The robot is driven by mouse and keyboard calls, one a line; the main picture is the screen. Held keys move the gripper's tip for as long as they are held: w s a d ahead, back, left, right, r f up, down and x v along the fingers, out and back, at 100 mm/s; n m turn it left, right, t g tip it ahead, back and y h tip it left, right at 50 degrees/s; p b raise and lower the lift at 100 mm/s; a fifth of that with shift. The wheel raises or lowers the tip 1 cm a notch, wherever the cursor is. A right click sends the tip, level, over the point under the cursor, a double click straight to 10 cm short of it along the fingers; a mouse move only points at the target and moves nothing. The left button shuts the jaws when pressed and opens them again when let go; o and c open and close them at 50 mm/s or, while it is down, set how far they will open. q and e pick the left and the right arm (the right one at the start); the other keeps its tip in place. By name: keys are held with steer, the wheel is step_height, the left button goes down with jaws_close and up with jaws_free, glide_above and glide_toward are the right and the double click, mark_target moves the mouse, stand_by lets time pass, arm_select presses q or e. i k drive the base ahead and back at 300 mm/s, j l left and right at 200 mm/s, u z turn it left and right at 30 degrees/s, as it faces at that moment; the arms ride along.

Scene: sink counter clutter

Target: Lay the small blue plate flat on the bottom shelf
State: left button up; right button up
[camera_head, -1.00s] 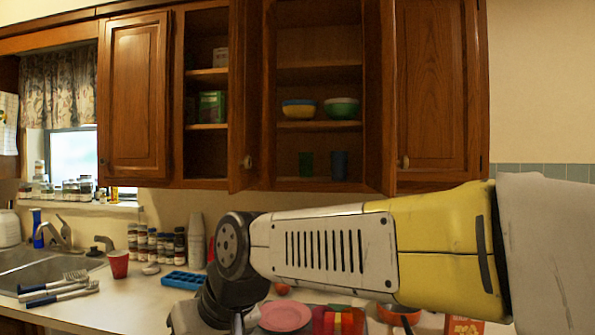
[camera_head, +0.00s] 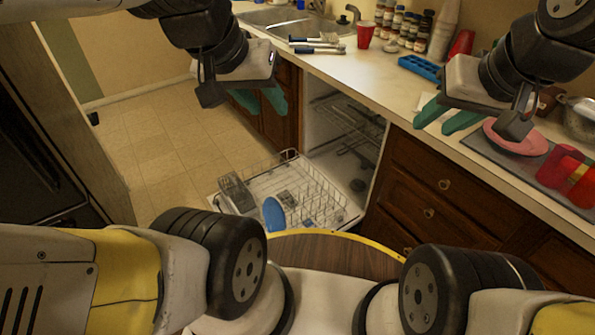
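A small blue plate (camera_head: 274,215) stands on edge in the lower rack (camera_head: 318,208) of the open dishwasher. My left gripper (camera_head: 267,110) hangs above and beyond the dishwasher, in front of the cabinet below the sink. Its teal fingers are apart, with nothing seen between them, and it is well clear of the plate. My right gripper (camera_head: 434,122) is over the counter edge, left of a pink plate (camera_head: 514,138). Its teal fingers are apart and look empty. No shelf of the wall cabinet is in view now.
The counter (camera_head: 390,85) holds a red cup (camera_head: 365,35), a blue tray (camera_head: 420,67), spice jars and brushes near the sink (camera_head: 290,18). The dishwasher's pulled-out rack juts over the floor (camera_head: 165,140), which is clear at left.

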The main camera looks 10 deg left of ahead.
mark_target(273, 211)
steer(key=z, duration=1.3)
steer(key=u, duration=2)
steer(key=i+j+u, duration=0.15)
steer(key=i+j, duration=0.2)
steer(key=j, duration=0.1)
